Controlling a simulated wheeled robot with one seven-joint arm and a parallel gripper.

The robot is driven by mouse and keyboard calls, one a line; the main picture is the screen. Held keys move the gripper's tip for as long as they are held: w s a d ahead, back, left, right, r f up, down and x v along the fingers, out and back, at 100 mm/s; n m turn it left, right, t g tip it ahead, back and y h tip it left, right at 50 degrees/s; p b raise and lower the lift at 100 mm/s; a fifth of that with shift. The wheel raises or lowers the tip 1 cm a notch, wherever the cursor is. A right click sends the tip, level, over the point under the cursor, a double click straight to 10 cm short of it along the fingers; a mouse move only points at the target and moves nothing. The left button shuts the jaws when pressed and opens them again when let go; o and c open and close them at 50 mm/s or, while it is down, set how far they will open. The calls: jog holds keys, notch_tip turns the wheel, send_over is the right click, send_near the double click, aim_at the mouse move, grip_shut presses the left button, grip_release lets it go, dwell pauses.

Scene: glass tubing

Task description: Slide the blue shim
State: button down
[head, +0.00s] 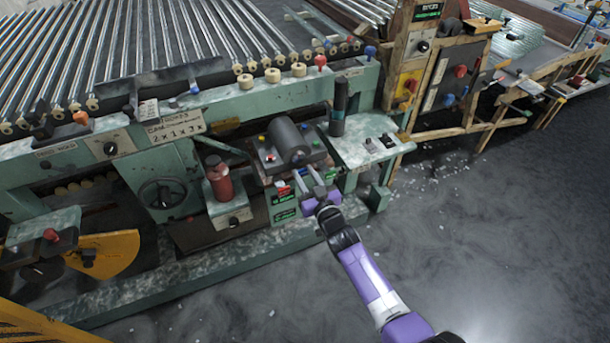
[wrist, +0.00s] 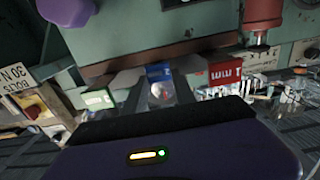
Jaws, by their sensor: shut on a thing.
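The blue shim (wrist: 160,71) shows in the wrist view as a small blue block with white marking, at the far end of my grey fingers. My gripper (wrist: 161,82) is shut on it, with a finger on each side. A red shim (wrist: 226,71) with white lettering stands to the right of my fingers in the wrist view. A green-and-white block (wrist: 98,98) is to the left.
A dark cylinder (head: 290,140) lies on the machine just behind my gripper. A red bottle-like part (head: 218,179) stands to the left, and a pale green shelf (head: 365,150) juts out to the right. The floor (head: 480,240) on the right is open.

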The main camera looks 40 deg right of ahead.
jog(key=p+v, duration=0.1)
jog(key=v, duration=0.4)
jog(key=shift+f+p, duration=0.1)
jog(key=shift+p, duration=0.25)
jog(key=c, duration=1)
grip_release()
jog(key=v, duration=0.7)
jog(key=shift+s, duration=0.4)
jog(key=shift+a, duration=0.1)
